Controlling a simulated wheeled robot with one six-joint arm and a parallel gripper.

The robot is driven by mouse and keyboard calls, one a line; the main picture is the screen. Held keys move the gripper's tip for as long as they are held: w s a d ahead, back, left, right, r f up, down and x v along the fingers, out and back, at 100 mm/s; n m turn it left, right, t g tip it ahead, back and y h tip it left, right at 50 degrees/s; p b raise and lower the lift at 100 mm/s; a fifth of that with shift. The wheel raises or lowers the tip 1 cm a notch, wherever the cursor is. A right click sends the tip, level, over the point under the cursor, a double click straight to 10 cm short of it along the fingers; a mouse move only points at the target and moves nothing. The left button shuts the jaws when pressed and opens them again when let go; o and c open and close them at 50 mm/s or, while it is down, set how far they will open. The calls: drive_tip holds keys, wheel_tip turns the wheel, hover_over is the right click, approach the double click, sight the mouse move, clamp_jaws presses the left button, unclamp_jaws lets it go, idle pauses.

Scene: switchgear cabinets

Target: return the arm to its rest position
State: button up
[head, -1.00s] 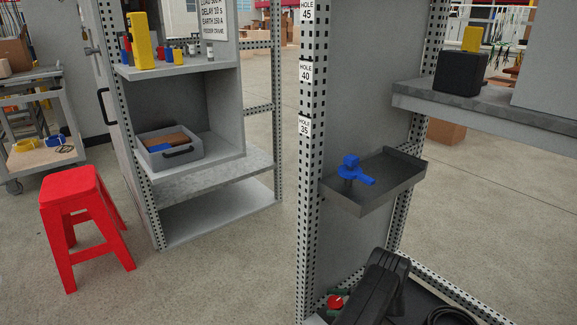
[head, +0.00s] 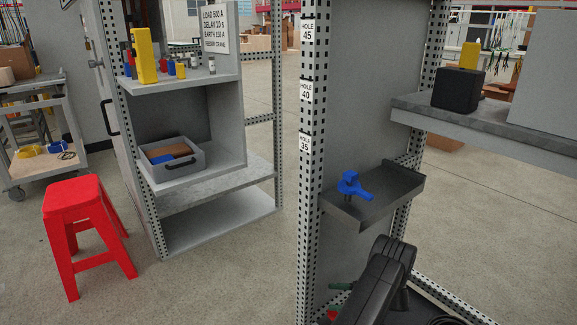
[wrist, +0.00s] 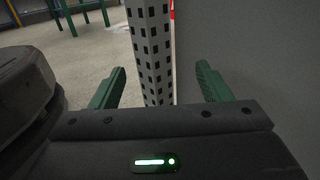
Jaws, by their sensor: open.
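My gripper shows in the wrist view (wrist: 158,85), with its two green fingers wide apart and nothing between them. A perforated grey post stands beyond the fingers, in line with the gap, and a grey panel fills the right side. I cannot tell how far the post is from the fingertips. In the head view my dark arm (head: 372,285) is low at the bottom, right of the post (head: 309,190). Only a small green part of the gripper shows there, partly hidden by the arm.
A dark shelf tray (head: 375,196) holding a blue-handled part (head: 352,185) juts out above my arm. A grey worktop (head: 480,112) with a black box (head: 458,90) is at right. A red stool (head: 82,225) and a grey cabinet (head: 215,200) stand left. Open floor lies between.

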wheel_tip(320, 180, down, 9)
drive_tip(key=b, duration=0.4)
drive_tip(key=shift+r, duration=0.2)
drive_tip(key=shift+d+r+m+t, duration=0.1)
drive_tip(key=shift+r+m+t, duration=0.2)
drive_tip(key=shift+m+t, duration=0.6)
drive_tip(key=m+t+h, duration=0.3)
drive_tip(key=t, duration=0.2)
drive_tip(key=m+t+h, duration=0.3)
drive_tip(key=t, duration=0.1)
drive_tip(key=shift+m+t, duration=0.3)
drive_tip(key=shift+t, duration=0.1)
drive_tip(key=m+t+h, duration=0.3)
drive_tip(key=m+h, duration=0.1)
drive_tip(key=h, duration=0.1)
drive_tip(key=shift+m+t+h, duration=0.4)
drive_tip(key=shift+m+h, duration=0.65)
drive_tip(key=shift+h, duration=0.6)
drive_tip(key=shift+m+t+h, duration=0.4)
drive_tip(key=shift+m+h, duration=0.65)
drive_tip(key=shift+h, duration=0.6)
drive_tip(key=shift+h, duration=0.4)
